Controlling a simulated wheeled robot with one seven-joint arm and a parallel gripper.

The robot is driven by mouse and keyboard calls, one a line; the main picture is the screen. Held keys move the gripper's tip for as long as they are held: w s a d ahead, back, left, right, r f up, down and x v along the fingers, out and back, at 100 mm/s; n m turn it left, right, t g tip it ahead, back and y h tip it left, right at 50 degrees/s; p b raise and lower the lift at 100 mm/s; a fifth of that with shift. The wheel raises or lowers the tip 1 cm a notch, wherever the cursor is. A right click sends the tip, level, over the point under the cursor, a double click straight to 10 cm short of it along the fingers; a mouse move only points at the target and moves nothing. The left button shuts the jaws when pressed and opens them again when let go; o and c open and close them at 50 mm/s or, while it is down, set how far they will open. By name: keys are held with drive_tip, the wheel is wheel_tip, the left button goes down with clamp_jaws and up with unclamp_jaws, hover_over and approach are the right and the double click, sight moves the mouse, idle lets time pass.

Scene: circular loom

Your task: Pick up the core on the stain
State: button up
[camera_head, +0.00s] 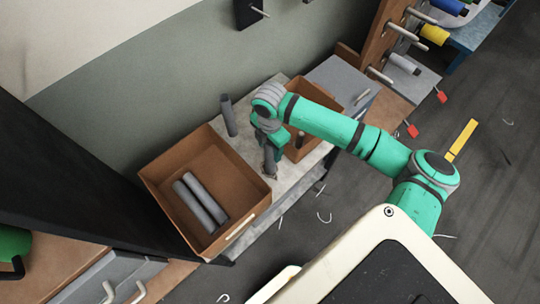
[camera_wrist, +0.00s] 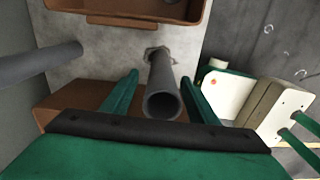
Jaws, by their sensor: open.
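A grey hollow core (camera_wrist: 163,88) stands upright on a small dark stain (camera_wrist: 149,52) on the pale tabletop. In the wrist view its open top end faces the camera. My gripper (camera_wrist: 160,77) is open, with one green finger on each side of this core. I cannot tell whether either finger touches it. In the head view my gripper (camera_head: 270,152) is over the table between two brown boxes, and it partly hides the core. A second grey core (camera_head: 229,115) stands near the wall; it also shows at the left of the wrist view (camera_wrist: 38,63).
A large brown box (camera_head: 157,172) at the left holds two grey cores (camera_head: 201,198). A smaller brown box (camera_head: 325,120) stands right of my gripper with a dark core inside. A loom frame with coloured spools (camera_head: 434,34) is at the upper right.

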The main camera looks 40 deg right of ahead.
drive_tip(key=shift+s+d, duration=0.15)
clamp_jaws()
drive_tip(key=shift+r, duration=0.1)
drive_tip(key=s+r, duration=1.2)
drive_tip(key=s, duration=0.2)
drive_tip(key=shift+d+r, duration=0.15)
drive_tip(key=shift+r, duration=0.25)
